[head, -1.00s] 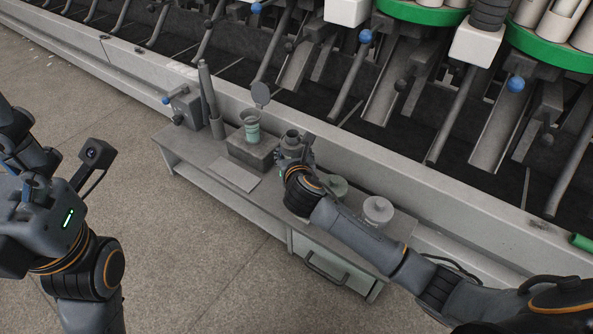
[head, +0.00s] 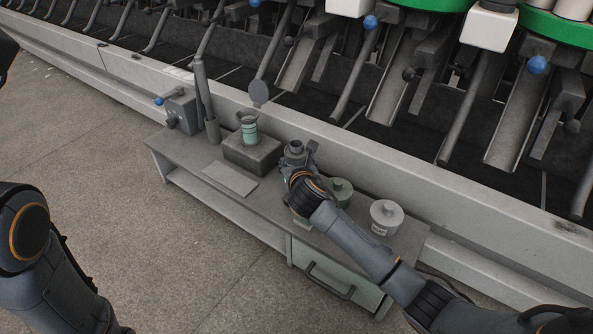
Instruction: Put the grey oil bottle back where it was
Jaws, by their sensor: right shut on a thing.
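The grey oil bottle (head: 294,149) shows only its round grey top above my right gripper (head: 297,168). The gripper is shut on it, over the middle of the low grey bench. The gripper and wrist hide the bottle's lower part, so I cannot tell whether it touches the bench top. My left gripper is out of view; only parts of my left arm show at the left edge.
The bench (head: 178,150) also holds a green lidded can (head: 341,191), a light grey lidded can (head: 386,216), a grey block (head: 252,156) with a green-banded cup (head: 248,131), a flat plate (head: 230,179) and a control box (head: 181,111). The winder's rail (head: 440,202) runs behind.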

